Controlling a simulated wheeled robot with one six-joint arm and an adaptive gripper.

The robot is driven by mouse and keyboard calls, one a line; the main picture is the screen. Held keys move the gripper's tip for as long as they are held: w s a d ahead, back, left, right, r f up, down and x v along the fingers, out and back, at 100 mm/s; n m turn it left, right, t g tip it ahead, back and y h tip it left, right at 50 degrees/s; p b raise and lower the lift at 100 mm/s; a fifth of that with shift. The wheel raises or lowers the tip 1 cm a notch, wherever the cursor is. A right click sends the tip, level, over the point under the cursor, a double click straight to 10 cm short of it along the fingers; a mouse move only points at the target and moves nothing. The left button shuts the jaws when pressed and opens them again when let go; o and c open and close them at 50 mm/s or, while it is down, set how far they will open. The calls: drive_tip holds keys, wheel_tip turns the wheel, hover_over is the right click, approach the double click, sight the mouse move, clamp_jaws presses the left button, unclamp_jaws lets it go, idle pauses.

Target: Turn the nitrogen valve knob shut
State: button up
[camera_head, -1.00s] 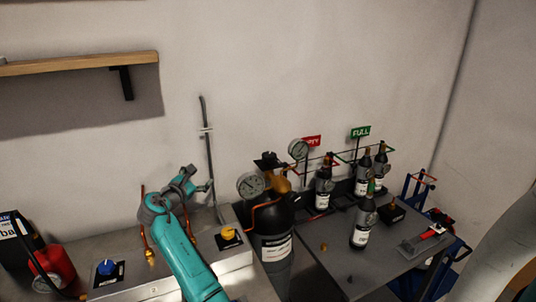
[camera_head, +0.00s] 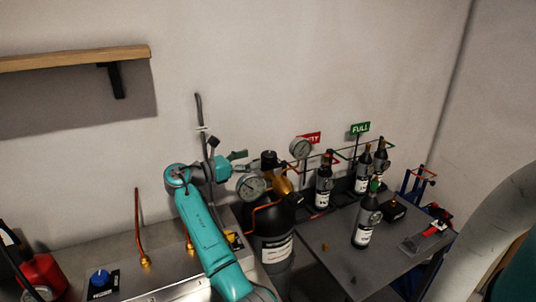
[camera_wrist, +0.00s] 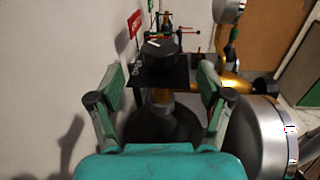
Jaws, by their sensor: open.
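A black round knob (camera_head: 268,158) tops the large dark cylinder (camera_head: 278,252), which carries a white label too small to read. In the wrist view the knob (camera_wrist: 158,51) has a white mark and shows between and beyond my open fingers, apart from both. My gripper (camera_head: 248,162) is left of the knob at about its height; in the wrist view my gripper (camera_wrist: 160,80) is empty. A brass regulator (camera_head: 283,183) sits on the cylinder, with a round gauge (camera_head: 250,186) in front. A blue knob (camera_head: 100,278) and a partly hidden yellow knob (camera_head: 234,241) are on the bench.
A big gauge (camera_wrist: 262,138) fills the wrist view's lower right, close to my right finger. Small bottles (camera_head: 363,227) stand on the dark table (camera_head: 335,270) at right. The wall is close on the left in the wrist view.

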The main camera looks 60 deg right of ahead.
sight(269, 153)
drive_tip(key=x, duration=0.7)
drive_tip(key=shift+s+d, duration=0.1)
drive_tip(key=shift+d, duration=0.2)
